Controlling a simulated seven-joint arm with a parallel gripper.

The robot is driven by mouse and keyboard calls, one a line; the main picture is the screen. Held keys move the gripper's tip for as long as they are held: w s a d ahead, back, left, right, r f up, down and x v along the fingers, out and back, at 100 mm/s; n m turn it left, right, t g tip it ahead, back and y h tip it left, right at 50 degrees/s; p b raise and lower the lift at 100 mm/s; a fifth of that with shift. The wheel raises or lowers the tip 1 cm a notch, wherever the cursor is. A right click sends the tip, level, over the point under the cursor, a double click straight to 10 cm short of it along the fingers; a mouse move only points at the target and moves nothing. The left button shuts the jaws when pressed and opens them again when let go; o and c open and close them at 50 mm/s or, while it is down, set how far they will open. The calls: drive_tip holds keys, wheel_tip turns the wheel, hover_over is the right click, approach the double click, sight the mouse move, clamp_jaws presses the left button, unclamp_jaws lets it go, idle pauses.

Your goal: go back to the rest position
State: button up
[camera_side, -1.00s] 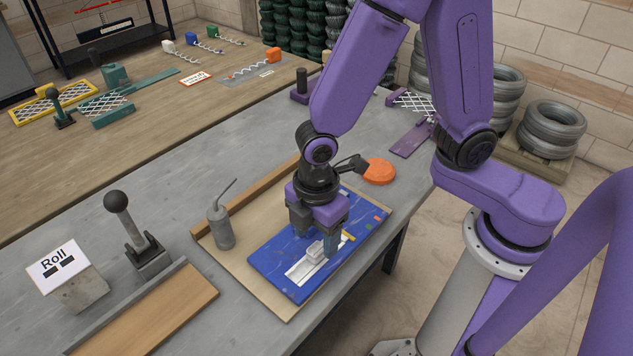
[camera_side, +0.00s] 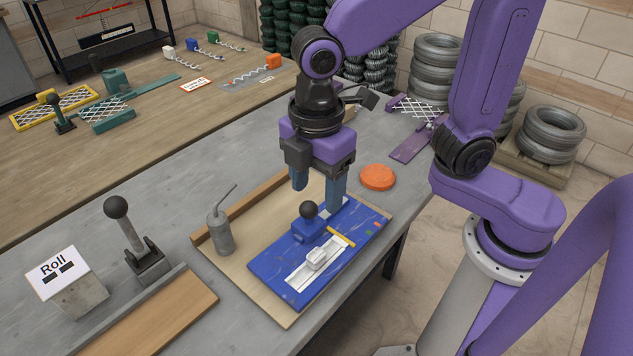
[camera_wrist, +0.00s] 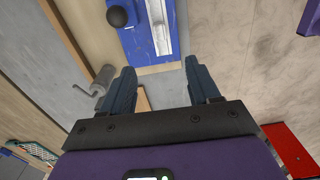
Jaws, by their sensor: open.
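My gripper (camera_side: 317,192) is open and empty. Its fingers point down and hang above the far part of the blue board (camera_side: 275,267), apart from it. A black ball knob (camera_side: 308,209) on a blue block (camera_side: 307,231) stands on the board, below the fingers. A pale slider (camera_side: 316,258) sits in the white strip of the board, with a yellow bar (camera_side: 341,237) beside it. In the wrist view, the open fingers (camera_wrist: 162,85) show with nothing between them, and the black knob (camera_wrist: 117,16) is at the top.
A grey oil can (camera_side: 220,233) stands left of the board. An orange disc (camera_side: 377,177) lies to its right. A lever with a black knob (camera_side: 117,207) and a "Roll" sign (camera_side: 65,275) stand at the left. The air around my gripper looks free.

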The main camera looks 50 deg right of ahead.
drive_tip(key=s+d+f+m, duration=0.1)
drive_tip(key=s+d+m, duration=0.1)
drive_tip(key=s+d, duration=0.3)
drive_tip(key=s+d+f+m, duration=0.1)
drive_tip(key=s+d+m, duration=0.2)
drive_tip(key=d, duration=0.7)
drive_tip(key=s, duration=0.2)
drive_tip(key=shift+s, duration=0.35)
